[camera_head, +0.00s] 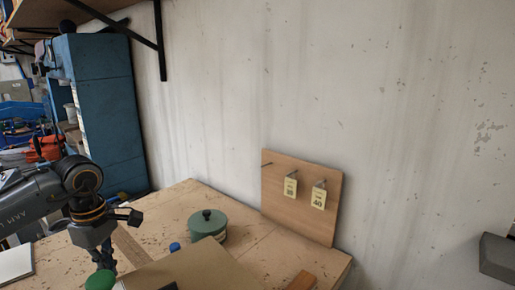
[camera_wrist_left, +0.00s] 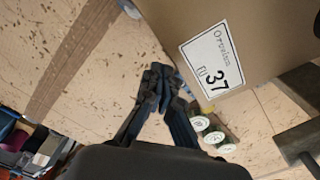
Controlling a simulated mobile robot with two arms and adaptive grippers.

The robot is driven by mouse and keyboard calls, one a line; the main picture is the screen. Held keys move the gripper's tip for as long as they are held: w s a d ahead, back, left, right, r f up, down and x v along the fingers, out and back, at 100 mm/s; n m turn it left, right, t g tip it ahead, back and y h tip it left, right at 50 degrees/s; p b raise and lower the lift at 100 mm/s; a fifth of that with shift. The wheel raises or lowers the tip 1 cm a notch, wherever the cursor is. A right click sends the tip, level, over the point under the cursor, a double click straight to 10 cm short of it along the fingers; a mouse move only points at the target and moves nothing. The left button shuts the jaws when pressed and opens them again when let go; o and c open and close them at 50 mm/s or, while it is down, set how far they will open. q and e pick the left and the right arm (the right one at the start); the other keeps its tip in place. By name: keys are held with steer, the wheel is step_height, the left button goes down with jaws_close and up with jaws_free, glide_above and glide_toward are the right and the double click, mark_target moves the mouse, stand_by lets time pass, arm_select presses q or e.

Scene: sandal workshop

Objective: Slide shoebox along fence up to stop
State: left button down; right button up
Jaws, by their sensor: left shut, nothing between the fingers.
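The shoebox (camera_head: 192,268) is a plain brown box at the bottom of the head view, cut off by the frame edge. In the left wrist view the shoebox (camera_wrist_left: 215,25) shows a white label reading EU 37. My left gripper (camera_head: 104,262) points down over the table, left of the box. In the wrist view its fingertips (camera_wrist_left: 158,76) are together and empty, close to the labelled side; I cannot tell whether they touch it. Dark grey bars (camera_wrist_left: 298,140) stand right of the box; I cannot tell whether they are the fence or stop. My right gripper is not in view.
A green lidded pot (camera_head: 207,225) and blue cap (camera_head: 174,247) stand behind the box. A green round thing (camera_head: 100,281) is near my left gripper. A board with tags (camera_head: 300,197) leans on the wall. White-topped cylinders (camera_wrist_left: 215,137) lie near the fingers.

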arm_select(q)
steer(key=shift+s+d, duration=0.65)
steer(key=shift+d, duration=0.1)
stand_by(0.4)
step_height(320, 180, up, 8)
steer(key=p, duration=0.5)
steer(key=shift+w+a, duration=0.4)
steer(key=shift+a, duration=0.05)
stand_by(0.4)
